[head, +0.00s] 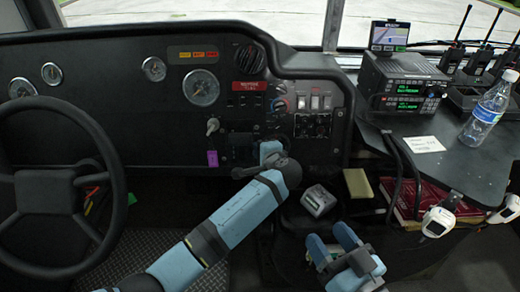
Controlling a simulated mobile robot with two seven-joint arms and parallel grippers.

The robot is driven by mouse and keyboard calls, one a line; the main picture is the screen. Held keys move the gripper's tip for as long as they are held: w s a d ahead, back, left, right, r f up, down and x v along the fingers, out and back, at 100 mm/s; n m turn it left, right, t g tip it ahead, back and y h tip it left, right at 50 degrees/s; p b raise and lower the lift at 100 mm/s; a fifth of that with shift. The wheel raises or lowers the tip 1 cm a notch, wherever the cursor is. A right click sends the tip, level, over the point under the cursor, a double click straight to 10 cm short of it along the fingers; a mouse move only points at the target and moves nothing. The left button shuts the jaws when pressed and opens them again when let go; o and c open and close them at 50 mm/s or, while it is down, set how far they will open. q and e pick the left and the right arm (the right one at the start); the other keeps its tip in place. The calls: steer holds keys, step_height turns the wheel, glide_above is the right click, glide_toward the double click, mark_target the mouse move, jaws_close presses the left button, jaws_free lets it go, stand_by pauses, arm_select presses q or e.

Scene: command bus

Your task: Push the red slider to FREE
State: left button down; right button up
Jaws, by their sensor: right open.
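I cannot make out a red slider or the word FREE for certain. The dashboard (110,110) carries a red placard (250,86) with unreadable white text above dark switches. A round dial (281,105) with red and blue marks is right of these. My left arm reaches up from the lower left to the lower dashboard. Its end (262,160) is in front of the panel below the switches and hides part of it; its fingers are not clear. My right gripper (332,246) is open and empty at the bottom, low in front of the console and apart from the dashboard.
The steering wheel (50,185) is at the left. A lever (212,126) and a purple tag (212,158) are left of my left arm's end. A grey box (318,200) sits above my right gripper. The right shelf holds a radio (402,80), a bottle (486,112) and handheld radios (453,50).

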arm_select(q)
steer(key=shift+w+r+p, duration=0.2)
steer(key=shift+r+p, duration=0.25)
steer(key=shift+r, duration=0.15)
steer(key=shift+w+r+p, duration=0.2)
steer(key=shift+r+p, duration=0.25)
steer(key=shift+r, duration=0.1)
steer(key=c, duration=1.1)
jaws_free()
arm_select(e)
steer(key=f, duration=0.1)
steer(key=d+f+g+h, duration=0.1)
steer(key=f, duration=0.1)
steer(key=f+g+h, duration=0.1)
steer(key=shift+s+d+f, duration=0.2)
steer(key=shift+d+f, duration=0.15)
